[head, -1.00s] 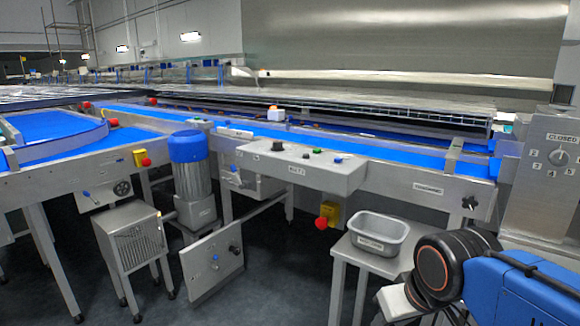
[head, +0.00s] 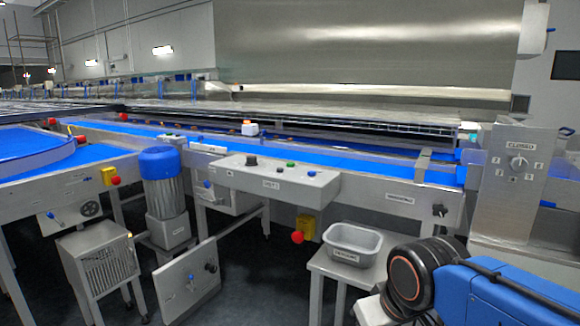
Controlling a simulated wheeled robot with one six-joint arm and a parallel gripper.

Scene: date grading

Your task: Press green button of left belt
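A grey control box (head: 270,184) is fixed to the front of the long blue conveyor belt (head: 330,157). On its top are a black knob (head: 251,160), a green button (head: 290,164), a small blue button (head: 311,172) and a small dark part between them. Whether this is the left belt's box cannot be told. Another blue belt (head: 70,170) lies at the left, with a yellow box and red stop button (head: 115,180) on its frame. My blue and black arm shows at the lower right; my gripper is outside the view.
A grey tray (head: 352,243) stands on a small steel table (head: 330,269) left of my arm. A red stop button (head: 297,237) hangs below the control box. A blue-topped motor (head: 160,165) and cabinets stand at left. A steel post with a dial (head: 518,162) rises at right.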

